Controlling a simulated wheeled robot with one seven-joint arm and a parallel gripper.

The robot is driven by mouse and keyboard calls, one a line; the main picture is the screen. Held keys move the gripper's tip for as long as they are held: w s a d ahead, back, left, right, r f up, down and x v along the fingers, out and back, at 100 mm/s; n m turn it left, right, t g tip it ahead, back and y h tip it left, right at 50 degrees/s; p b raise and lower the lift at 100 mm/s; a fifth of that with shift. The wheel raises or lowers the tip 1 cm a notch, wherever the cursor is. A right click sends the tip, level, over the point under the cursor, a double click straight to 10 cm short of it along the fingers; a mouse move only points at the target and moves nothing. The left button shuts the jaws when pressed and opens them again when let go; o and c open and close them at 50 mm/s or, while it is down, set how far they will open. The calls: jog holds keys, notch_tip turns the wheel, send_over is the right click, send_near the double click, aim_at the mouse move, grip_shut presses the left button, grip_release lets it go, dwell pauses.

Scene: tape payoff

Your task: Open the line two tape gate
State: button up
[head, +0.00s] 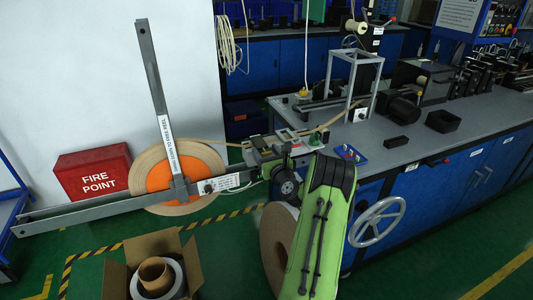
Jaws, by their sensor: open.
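A tape reel (203,153) with an orange centre stands at the left, behind a long grey beam (100,206). A tall grey bar (153,75) rises from the beam across the reel, tilted slightly left at its top. It carries a white label (168,140), too small to read surely. A second white label (225,182) sits beside a dark knob (208,187) on the beam. Tape runs right from the reel into a small grey guide unit (268,150). I cannot tell which part is the line two tape gate. My gripper's fingers do not show.
A grey-topped bench (410,150) with blue cabinets and a handwheel (376,222) fills the right. A spare roll (277,240) stands below the guide unit. An open carton (188,266) sits front left, near a red FIRE POINT box (93,172).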

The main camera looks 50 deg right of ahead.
jog(key=shift+c, duration=0.3)
grip_shut()
jog(key=shift+r+p, duration=0.15)
jog(key=shift+p, duration=0.2)
